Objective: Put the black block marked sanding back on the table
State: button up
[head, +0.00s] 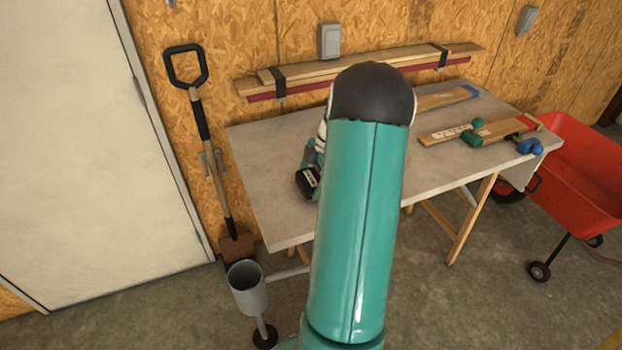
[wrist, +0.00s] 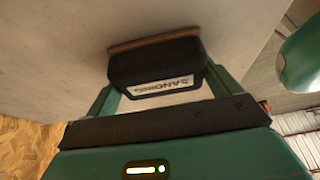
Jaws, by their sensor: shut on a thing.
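The black block marked sanding (head: 308,181) shows at the left part of the table (head: 275,150), at the end of my arm. In the wrist view the block (wrist: 155,66) has a white label and a tan layer on the face toward the pale tabletop (wrist: 60,50). My gripper (wrist: 160,84) is shut on the block, one green finger at each end. The tan face is at or very near the tabletop; I cannot tell whether it touches. In the head view my arm hides most of my gripper (head: 312,166) and the middle of the table.
Wooden boards with green (head: 471,136) and blue (head: 530,146) parts lie on the table's right side. Strapped planks (head: 350,68) hang on the wall behind. A shovel (head: 207,150) and a grey cup on a stand (head: 246,290) stand left; a red cart (head: 575,165) stands right.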

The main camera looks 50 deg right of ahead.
jog(key=o, duration=0.7)
jog(key=shift+f, duration=0.15)
jog(key=v, duration=1.2)
jog(key=w+a+r+m+h, duration=0.25)
jog(key=a+r, duration=0.25)
jog(key=a, duration=0.8)
jog(key=w+a+r+m+h, duration=0.1)
jog(key=w+a+r+m, duration=0.3)
jog(key=a, duration=0.9)
jog(key=s+a+m+t, duration=0.1)
jog(key=s+a+m, duration=0.1)
jog(key=s+a, duration=0.4)
jog(key=s+a+m+t, duration=0.2)
jog(key=s+a, duration=0.4)
jog(key=a, duration=0.7)
jog(key=shift+a+r+m, duration=0.2)
jog(key=shift+r+m, duration=0.2)
jog(key=shift+m, duration=0.25)
